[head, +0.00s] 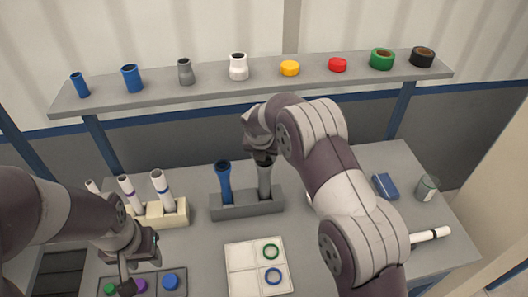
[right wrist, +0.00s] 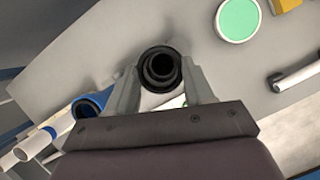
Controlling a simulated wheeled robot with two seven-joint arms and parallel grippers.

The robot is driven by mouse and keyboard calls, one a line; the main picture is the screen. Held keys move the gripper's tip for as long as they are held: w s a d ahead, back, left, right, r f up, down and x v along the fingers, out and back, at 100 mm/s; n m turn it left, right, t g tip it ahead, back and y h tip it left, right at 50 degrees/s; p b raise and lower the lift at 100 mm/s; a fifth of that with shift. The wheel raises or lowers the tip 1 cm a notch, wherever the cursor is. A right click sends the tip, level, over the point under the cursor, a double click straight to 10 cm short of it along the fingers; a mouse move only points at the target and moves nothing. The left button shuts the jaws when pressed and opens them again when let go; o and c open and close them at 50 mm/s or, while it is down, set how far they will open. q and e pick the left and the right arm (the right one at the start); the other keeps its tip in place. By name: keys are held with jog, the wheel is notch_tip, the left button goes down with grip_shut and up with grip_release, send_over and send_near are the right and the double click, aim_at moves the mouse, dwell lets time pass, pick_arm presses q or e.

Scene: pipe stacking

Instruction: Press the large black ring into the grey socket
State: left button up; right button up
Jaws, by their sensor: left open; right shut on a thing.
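A grey pipe (head: 265,182) stands upright in a grey holder block (head: 246,207), beside a blue pipe (head: 223,183). My right gripper (head: 262,154) is at the grey pipe's top, which it partly hides in the head view. In the right wrist view its fingers (right wrist: 161,72) are shut around a dark round ring (right wrist: 161,50), with a dark opening inside it. I cannot tell how deep the ring sits in the grey socket. My left gripper (head: 140,264) is open and empty, low at the left above a tray of caps.
The cap tray (head: 152,293) holds green, purple and blue caps. A white board (head: 241,255) carries green and blue rings. White pipes stand in a cream holder (head: 176,216). Fittings line the back shelf (head: 205,92). A blue block (head: 385,187) and a clear cup (head: 427,188) stand at right.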

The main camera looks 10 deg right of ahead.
jog(key=o, duration=1.4)
notch_tip(320, 180, up, 7)
jog(key=p, duration=0.7)
grip_shut()
